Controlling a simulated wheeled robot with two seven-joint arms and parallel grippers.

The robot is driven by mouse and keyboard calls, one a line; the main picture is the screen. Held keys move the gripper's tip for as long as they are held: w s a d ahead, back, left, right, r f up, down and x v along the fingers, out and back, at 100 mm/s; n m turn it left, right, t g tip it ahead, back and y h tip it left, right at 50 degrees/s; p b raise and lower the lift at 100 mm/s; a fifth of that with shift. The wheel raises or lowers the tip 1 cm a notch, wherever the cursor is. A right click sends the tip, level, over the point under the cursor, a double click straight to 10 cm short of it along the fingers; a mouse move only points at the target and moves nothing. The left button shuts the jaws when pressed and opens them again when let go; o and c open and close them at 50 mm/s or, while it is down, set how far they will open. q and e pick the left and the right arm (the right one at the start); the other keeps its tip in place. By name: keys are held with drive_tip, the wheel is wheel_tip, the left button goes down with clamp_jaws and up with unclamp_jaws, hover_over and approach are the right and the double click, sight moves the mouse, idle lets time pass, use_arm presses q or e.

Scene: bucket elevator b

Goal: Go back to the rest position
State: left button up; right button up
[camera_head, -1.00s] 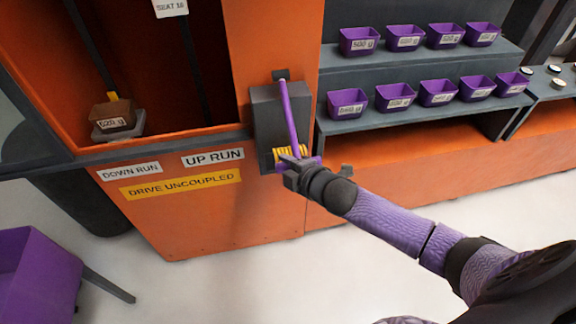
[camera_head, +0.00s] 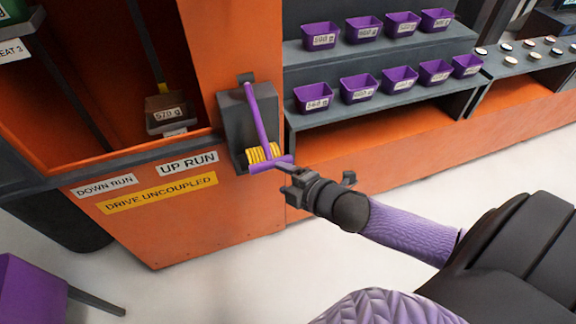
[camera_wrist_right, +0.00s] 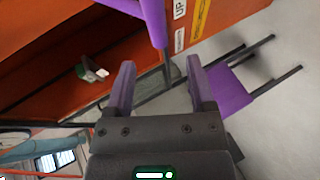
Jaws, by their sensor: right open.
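My right gripper (camera_head: 284,170) is at the lower end of a purple lever (camera_head: 258,115) on a grey housing (camera_head: 234,125). The lever (camera_wrist_right: 154,22) shows just beyond the fingers there. Whether a finger still touches it I cannot tell. My left gripper is in neither view.
Several purple bins (camera_head: 361,88) stand on grey shelves at the right. A purple piece with a dark leg (camera_head: 28,290) is at lower left. Pale floor (camera_head: 250,275) is clear in front.

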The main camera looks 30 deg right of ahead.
drive_tip(key=shift+s+r, duration=0.2)
drive_tip(key=shift+s, duration=0.2)
drive_tip(key=s+d+f+m+g+h+b, duration=0.1)
drive_tip(key=s+d+f+m+g+h, duration=0.25)
drive_tip(key=f, duration=0.75)
drive_tip(key=s+d+f+m+g+b, duration=0.1)
drive_tip(key=s+f+m+g, duration=0.1)
drive_tip(key=s+f+m, duration=0.6)
drive_tip(key=s+a+f+m+g, duration=0.2)
drive_tip(key=s+a+f+g, duration=0.1)
drive_tip(key=s+f, duration=0.4)
drive_tip(key=s+a+f+m+g, duration=0.2)
drive_tip(key=s+a+f+g, duration=0.2)
drive_tip(key=s, duration=1)
wheel_tip(320, 180, down, 3)
drive_tip(key=shift+s+a+r+y, duration=0.1)
drive_tip(key=shift+s+a+y, duration=0.25)
drive_tip(key=shift+a, duration=0.25)
drive_tip(key=shift+w, duration=0.1)
